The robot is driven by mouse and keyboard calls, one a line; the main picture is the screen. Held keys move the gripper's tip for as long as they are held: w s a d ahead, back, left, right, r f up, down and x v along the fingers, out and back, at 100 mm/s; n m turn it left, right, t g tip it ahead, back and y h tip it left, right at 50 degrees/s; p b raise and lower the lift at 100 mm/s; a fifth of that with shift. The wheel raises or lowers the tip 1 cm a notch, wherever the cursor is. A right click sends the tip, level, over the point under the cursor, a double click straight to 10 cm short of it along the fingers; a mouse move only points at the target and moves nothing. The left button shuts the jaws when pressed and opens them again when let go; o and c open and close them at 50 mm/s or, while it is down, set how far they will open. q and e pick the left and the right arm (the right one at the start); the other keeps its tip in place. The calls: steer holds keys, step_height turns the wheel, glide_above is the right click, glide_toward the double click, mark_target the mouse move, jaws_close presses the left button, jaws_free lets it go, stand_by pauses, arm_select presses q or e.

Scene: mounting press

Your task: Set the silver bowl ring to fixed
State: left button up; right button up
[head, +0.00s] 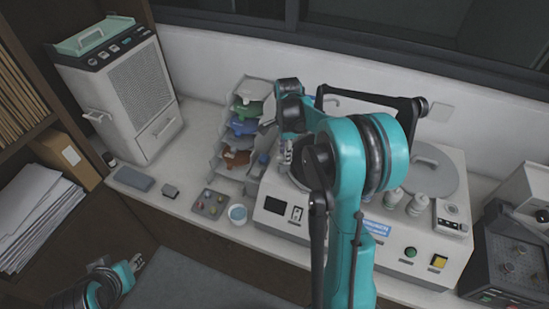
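A white bench machine (420,240) with a small screen, a green button and a yellow-framed switch stands on the counter. A round grey lid or disc with a handle (430,172) sits on its right part. A dark round edge (300,178) shows on its left part, mostly hidden behind my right arm; I cannot make out the silver bowl ring or its setting. My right gripper (285,152) points down over this left part, small and partly covered, its fingers unclear. My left gripper (136,263) is low at the left, away from the machine, its opening unclear.
A tiered rack with coloured parts (240,130) stands left of the machine. A small button box (210,203) and a white cup (237,213) are in front. A tall white unit (125,95) stands at the back left. Dark equipment (515,255) stands at the right.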

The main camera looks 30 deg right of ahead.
mark_target(285, 166)
step_height(285, 166, down, 6)
steer(key=shift+w+f, duration=0.1)
steer(key=shift+f, duration=0.2)
steer(key=shift+c, duration=0.3)
jaws_close()
